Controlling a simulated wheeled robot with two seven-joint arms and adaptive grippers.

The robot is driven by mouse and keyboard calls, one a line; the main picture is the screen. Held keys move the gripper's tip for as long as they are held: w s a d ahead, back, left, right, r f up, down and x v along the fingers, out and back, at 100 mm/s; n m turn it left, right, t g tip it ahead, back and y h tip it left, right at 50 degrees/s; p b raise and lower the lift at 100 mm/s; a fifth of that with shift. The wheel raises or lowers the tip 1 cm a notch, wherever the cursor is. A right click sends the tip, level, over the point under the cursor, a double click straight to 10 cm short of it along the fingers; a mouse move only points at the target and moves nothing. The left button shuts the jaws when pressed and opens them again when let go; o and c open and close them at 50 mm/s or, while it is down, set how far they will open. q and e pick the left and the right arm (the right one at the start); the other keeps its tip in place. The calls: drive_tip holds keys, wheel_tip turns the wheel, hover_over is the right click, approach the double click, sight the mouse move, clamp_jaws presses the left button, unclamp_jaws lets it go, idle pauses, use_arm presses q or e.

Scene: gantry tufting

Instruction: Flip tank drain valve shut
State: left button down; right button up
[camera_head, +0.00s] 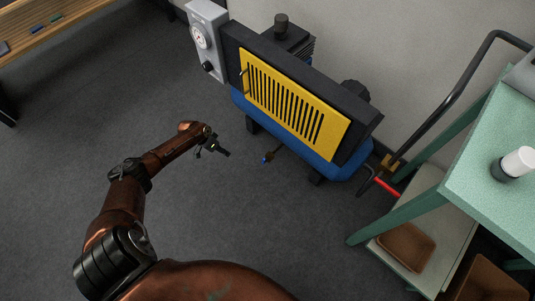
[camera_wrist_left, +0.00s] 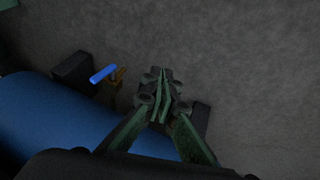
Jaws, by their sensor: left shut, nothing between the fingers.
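The drain valve (camera_head: 268,157) hangs low at the front of the blue tank (camera_head: 300,141), a small brass piece with a blue handle. In the left wrist view, the blue handle (camera_wrist_left: 103,74) sticks out to the left of the brass body (camera_wrist_left: 118,80), beside the tank (camera_wrist_left: 50,115). My left gripper (camera_head: 224,152) is shut and empty, a short way left of the valve in the head view. In the left wrist view, its closed fingertips (camera_wrist_left: 158,80) are to the right of the valve, apart from it. My right gripper is not in view.
A yellow slotted panel (camera_head: 290,97) covers the compressor above the tank. Dark tank feet (camera_wrist_left: 72,70) stand near the valve. The grey floor (camera_head: 70,150) at the left is clear.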

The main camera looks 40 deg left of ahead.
use_arm(q)
drive_tip(key=w+d+r+m+h+b, duration=0.1)
drive_tip(key=w+d+r+h+b, duration=0.1)
drive_tip(key=w, duration=0.5)
wheel_tip(320, 180, up, 3)
drive_tip(key=shift+d+f+b, duration=0.15)
drive_tip(key=shift+d+b, duration=0.3)
drive_tip(key=shift+d, duration=0.15)
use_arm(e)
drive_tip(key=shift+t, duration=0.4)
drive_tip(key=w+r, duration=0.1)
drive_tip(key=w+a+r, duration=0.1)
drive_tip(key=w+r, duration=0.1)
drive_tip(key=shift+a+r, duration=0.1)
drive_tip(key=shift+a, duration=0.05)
use_arm(q)
drive_tip(key=w+d+f+b, duration=0.3)
drive_tip(key=d+f+b, duration=0.2)
drive_tip(key=d+f, duration=0.3)
drive_tip(key=shift+d+f, duration=0.3)
drive_tip(key=shift+f, duration=0.15)
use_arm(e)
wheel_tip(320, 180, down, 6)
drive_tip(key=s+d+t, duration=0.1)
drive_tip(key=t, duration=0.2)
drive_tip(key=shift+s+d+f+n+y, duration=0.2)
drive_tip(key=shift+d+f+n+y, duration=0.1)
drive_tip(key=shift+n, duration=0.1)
